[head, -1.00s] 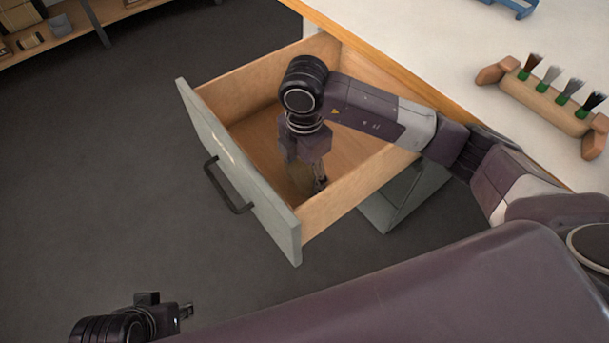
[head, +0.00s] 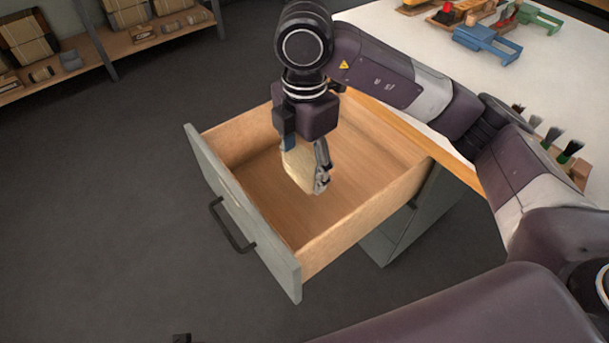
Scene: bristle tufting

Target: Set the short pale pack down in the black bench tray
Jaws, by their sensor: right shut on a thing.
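A short pale pack (head: 299,168) is held in my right gripper (head: 308,158), which points down over the open drawer (head: 352,226). One finger shows on the pack's right side; the other is partly hidden behind it. The pack looks raised above the drawer floor, though its exact height is hard to judge. Only a small dark bit of my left gripper (head: 182,338) shows at the bottom edge, too little to tell its state. I see no black bench tray in the head view.
The drawer's grey front with a dark handle (head: 232,228) juts over the floor. A white bench top (head: 400,45) at upper right holds a brush rack (head: 580,172), partly behind my arm, and blue (head: 487,45) and green clamp-like pieces. Shelves with wrapped bundles (head: 28,42) stand upper left.

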